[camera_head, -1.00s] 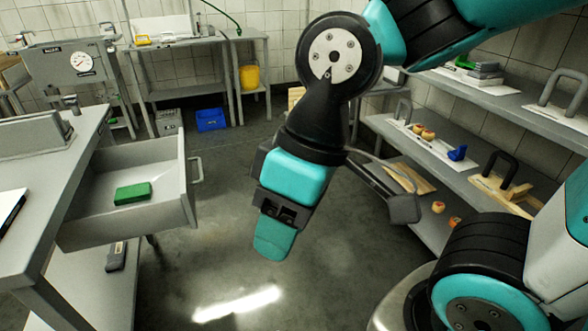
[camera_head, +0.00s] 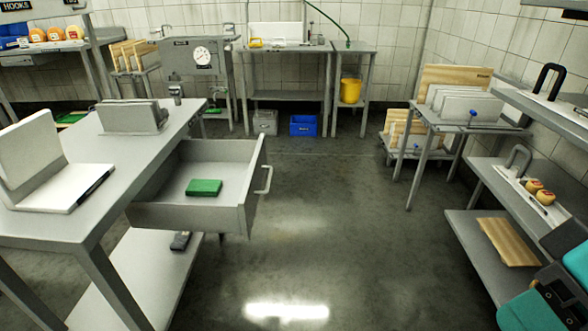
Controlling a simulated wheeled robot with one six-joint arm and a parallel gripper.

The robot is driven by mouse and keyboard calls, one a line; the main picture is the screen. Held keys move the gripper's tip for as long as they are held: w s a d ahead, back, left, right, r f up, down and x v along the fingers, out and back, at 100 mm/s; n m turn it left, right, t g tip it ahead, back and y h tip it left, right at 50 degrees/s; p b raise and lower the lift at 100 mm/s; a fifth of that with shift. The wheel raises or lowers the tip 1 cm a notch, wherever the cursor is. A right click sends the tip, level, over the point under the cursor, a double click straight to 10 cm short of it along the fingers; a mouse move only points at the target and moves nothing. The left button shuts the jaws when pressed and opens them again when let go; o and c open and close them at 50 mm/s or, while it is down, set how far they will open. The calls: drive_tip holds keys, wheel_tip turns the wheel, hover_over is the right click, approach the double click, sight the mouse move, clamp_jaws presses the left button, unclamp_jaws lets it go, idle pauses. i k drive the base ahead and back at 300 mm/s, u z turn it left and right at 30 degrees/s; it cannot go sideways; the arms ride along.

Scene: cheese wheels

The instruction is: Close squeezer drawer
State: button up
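The grey metal drawer (camera_head: 253,198) stands pulled out from the right side of the steel table. Its bar handle (camera_head: 266,179) is on the outer front panel, facing right. A green block (camera_head: 204,188) lies flat inside the drawer. My gripper (camera_head: 528,309) is at the lower right corner, partly cut off by the picture edge. It is far to the right of the drawer and touches neither drawer nor handle. Whether its fingers are open or shut is not clear.
The steel table (camera_head: 95,222) at left bears a white device (camera_head: 50,180) and a grey rack (camera_head: 132,117). Shelves (camera_head: 487,262) with boards and small cheeses stand at right. A blue crate (camera_head: 303,125) is at the back. The floor between is clear.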

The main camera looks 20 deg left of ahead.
sight(163, 203)
drive_tip(key=i, duration=1.6)
drive_tip(key=u, duration=1.35)
drive_tip(key=i, duration=0.55)
drive_tip(key=z, duration=0.5)
drive_tip(key=k, duration=0.85)
drive_tip(key=u, duration=0.85)
drive_tip(key=i, duration=0.5)
